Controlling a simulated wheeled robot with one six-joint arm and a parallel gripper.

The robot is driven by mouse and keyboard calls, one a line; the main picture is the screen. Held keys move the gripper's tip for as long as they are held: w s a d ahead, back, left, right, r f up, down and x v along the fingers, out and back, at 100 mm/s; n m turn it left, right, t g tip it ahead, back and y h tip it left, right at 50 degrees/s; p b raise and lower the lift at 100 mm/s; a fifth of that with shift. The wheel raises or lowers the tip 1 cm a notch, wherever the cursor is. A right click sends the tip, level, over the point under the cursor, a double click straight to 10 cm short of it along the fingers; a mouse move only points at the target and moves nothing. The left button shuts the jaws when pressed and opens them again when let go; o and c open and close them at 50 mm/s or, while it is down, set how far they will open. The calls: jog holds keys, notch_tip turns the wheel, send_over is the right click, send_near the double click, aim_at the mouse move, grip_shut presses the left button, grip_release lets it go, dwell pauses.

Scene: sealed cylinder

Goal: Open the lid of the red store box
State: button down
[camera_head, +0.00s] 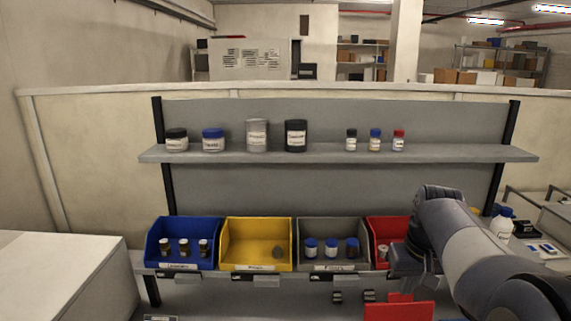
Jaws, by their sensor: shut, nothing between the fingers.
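A red box-like object (400,311) shows at the bottom edge, right of centre, cut off by the frame. A smaller red piece (400,297) rises behind its top edge. I cannot tell where the lid ends or whether it is shut. My gripper (406,274) is just above and behind this red piece, at the end of my arm coming from the right. Its fingers are hard to make out; they look shut and empty. I cannot tell whether they touch the red piece. A red open bin (377,228) stands behind, partly hidden by my arm.
An upper shelf (330,153) holds several jars. A white bottle (501,223) stands right of my arm.

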aim_at(398, 304)
jog(key=f, duration=0.3)
jog(key=shift+w+f, duration=0.25)
jog(key=shift+w, duration=0.35)
